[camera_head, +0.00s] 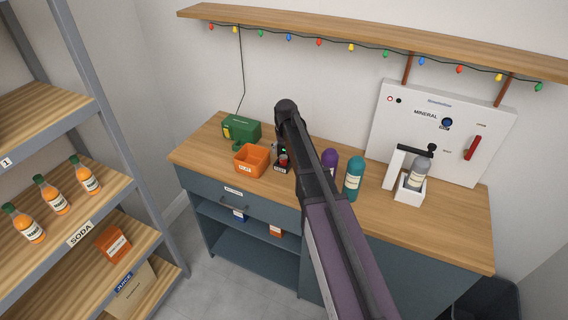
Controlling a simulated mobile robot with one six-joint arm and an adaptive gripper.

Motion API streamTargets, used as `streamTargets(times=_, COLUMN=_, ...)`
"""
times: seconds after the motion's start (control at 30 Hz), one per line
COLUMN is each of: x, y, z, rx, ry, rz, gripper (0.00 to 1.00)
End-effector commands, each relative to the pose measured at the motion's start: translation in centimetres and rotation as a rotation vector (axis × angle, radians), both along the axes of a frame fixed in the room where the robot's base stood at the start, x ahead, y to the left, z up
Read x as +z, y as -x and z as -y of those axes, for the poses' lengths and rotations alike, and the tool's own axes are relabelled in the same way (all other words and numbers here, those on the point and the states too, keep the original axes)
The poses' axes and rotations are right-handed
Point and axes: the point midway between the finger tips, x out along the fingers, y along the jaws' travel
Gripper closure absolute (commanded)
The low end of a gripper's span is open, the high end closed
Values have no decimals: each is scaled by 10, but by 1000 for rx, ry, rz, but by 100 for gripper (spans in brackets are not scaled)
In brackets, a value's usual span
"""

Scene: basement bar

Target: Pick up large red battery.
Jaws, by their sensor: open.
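A small red piece (283,160) shows on a dark holder (280,168) on the wooden counter, just left of my arm. It may be the large red battery, but it is too small and too covered to be sure. A small green spot sits above it. My arm crosses the middle of the view and covers the counter right of the holder. I cannot make out my gripper's fingers; they are hidden behind the arm or out of view.
An orange bin (251,175) and a green box (241,128) stand left of the holder. Purple (329,160) and teal (353,181) bottles and a white dispenser panel (431,123) stand right. A shelf (360,33) hangs above; a rack (132,190) stands left.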

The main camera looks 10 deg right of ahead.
Motion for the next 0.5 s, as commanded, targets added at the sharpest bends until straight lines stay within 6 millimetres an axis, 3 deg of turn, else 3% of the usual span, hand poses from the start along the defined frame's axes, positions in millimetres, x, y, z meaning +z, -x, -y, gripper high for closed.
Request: streamTargets(times=0.5, x=-38, y=-4, z=0, rx=0, ry=0, rz=0, gripper=13)
